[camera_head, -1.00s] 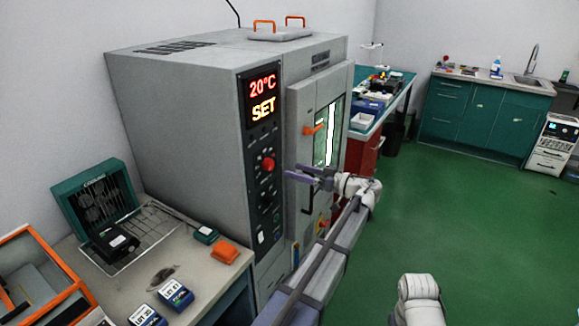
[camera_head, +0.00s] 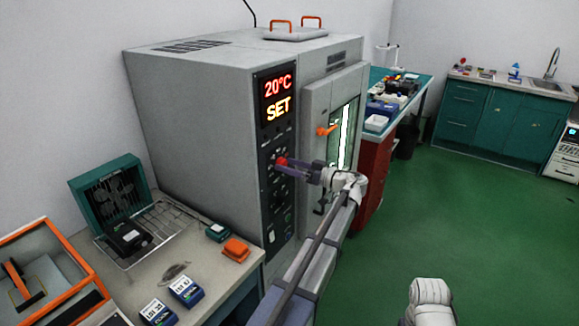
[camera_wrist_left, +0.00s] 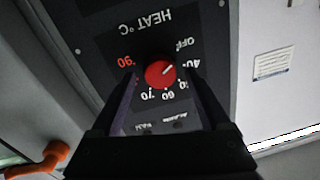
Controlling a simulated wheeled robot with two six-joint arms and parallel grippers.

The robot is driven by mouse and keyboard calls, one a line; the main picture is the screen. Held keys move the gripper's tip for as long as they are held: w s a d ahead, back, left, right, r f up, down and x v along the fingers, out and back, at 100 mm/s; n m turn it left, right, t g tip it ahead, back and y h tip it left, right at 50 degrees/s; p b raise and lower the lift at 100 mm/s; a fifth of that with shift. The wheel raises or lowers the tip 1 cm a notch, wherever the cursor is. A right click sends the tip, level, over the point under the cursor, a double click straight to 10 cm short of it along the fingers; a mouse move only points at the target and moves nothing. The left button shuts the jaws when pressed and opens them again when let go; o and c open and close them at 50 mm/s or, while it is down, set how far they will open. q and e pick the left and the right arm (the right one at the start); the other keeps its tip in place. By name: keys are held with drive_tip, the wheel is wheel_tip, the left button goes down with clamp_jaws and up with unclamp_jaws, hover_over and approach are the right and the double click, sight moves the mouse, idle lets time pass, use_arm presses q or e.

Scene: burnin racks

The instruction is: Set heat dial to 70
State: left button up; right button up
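The red heat dial (camera_head: 281,161) is on the black control panel (camera_head: 286,228) of the grey oven. In the left wrist view, which shows the panel upside down, the dial (camera_wrist_left: 158,75) has a white pointer mark aimed between OFF and 40. The number 70 (camera_wrist_left: 148,96) is on its other side, beside 60. My left gripper (camera_head: 290,165) is at the dial in the head view. In the wrist view its dark fingers (camera_wrist_left: 163,88) are apart, one on each side of the dial; contact cannot be told. My right gripper is out of view.
The oven display (camera_head: 278,98) reads 20°C and SET. A bench (camera_head: 205,235) with an orange block (camera_head: 236,248) and a teal fan box (camera_head: 108,195) stands at left. Green floor (camera_head: 450,220) is clear at right.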

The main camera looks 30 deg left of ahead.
use_arm(q)
clamp_jaws()
idle(0.4)
drive_tip(key=shift+m, duration=0.4)
drive_tip(key=m+b, duration=0.1)
drive_tip(key=m, duration=0.5)
drive_tip(key=shift+f, duration=0.15)
drive_tip(key=m+t, duration=0.1)
drive_tip(key=m, duration=1.6)
drive_tip(key=m+t, duration=0.1)
drive_tip(key=m, duration=0.8)
drive_tip(key=shift+s+f+t, duration=0.2)
drive_tip(key=shift+t, duration=0.1)
drive_tip(key=shift+m, duration=0.5)
